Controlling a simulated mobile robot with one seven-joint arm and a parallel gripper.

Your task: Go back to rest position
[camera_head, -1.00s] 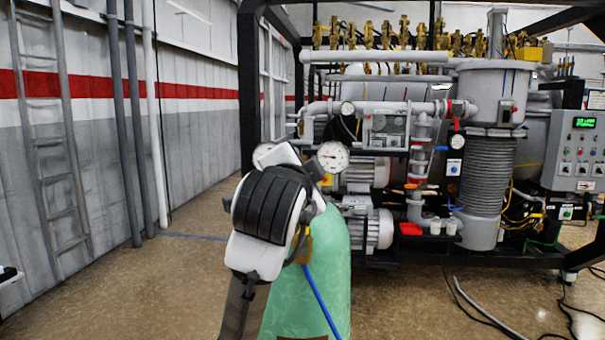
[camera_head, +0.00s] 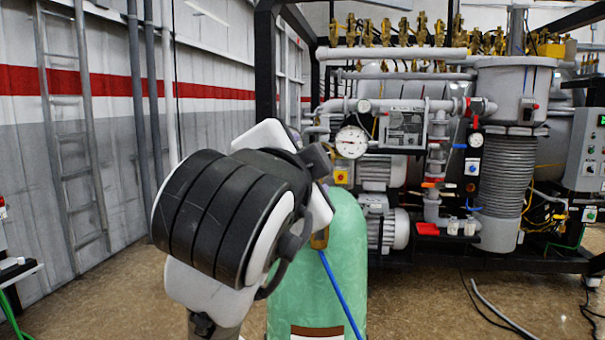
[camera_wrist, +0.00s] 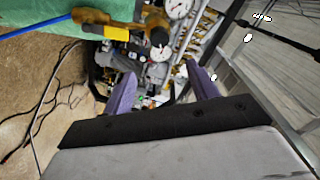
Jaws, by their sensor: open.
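My gripper (camera_wrist: 162,88) shows in the wrist view with its two purple fingers spread apart and nothing between them. In the head view my arm's white and black wrist stands in front of the green gas cylinder (camera_head: 345,255), and the fingers are hidden there. The cylinder, with its brass valve and blue hose, also shows at the top left of the wrist view (camera_wrist: 35,22). A round pressure gauge (camera_head: 351,142) is just right of the wrist in the head view.
The vacuum furnace machinery (camera_head: 430,150) fills the right side, with a control panel (camera_head: 590,150) at the far right. A ladder (camera_head: 75,140) stands along the left wall. A loose hose (camera_head: 500,310) lies on the floor at the lower right. Bare floor (camera_head: 110,300) shows at the left.

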